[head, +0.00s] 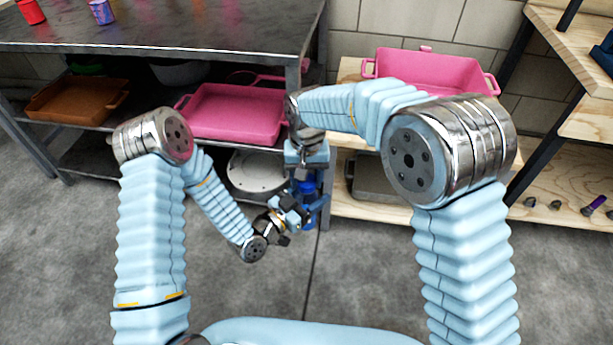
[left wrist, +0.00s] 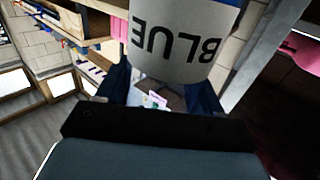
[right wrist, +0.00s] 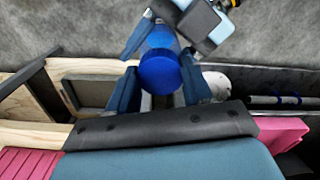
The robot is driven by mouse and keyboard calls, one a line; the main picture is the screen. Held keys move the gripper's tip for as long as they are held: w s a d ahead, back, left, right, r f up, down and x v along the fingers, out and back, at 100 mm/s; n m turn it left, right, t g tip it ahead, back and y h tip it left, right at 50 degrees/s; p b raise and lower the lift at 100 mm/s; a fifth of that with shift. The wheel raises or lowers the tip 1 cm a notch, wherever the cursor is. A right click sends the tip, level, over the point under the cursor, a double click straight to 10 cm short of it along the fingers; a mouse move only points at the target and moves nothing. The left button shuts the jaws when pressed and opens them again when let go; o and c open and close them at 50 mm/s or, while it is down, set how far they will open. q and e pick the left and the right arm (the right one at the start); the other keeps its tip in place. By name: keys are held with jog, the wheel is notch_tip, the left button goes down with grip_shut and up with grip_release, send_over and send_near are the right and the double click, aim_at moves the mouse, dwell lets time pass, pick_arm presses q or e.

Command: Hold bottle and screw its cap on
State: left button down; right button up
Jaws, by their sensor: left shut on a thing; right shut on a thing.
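The bottle (left wrist: 185,60) has a white label reading BLUE, upside down in the left wrist view. My left gripper (left wrist: 160,92) is shut on it, with one dark blue finger on each side. In the head view the left gripper (head: 290,212) reaches the bottle from the left, hiding much of it. The blue cap (right wrist: 159,74) sits between the fingers of my right gripper (right wrist: 160,92), which is shut on it. In the head view the right gripper (head: 307,172) points down from above the bottle. I cannot tell whether the cap is seated on the neck.
A dark metal table (head: 200,32) stands at the back left, with a brown tray (head: 78,100) and a pink tray (head: 235,113) on its shelf. A wooden shelf with another pink tray (head: 425,70) stands behind my right arm. The grey floor in front is clear.

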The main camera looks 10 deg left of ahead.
jog(key=o, duration=1.2)
jog(key=shift+o, duration=0.2)
notch_tip(320, 180, up, 12)
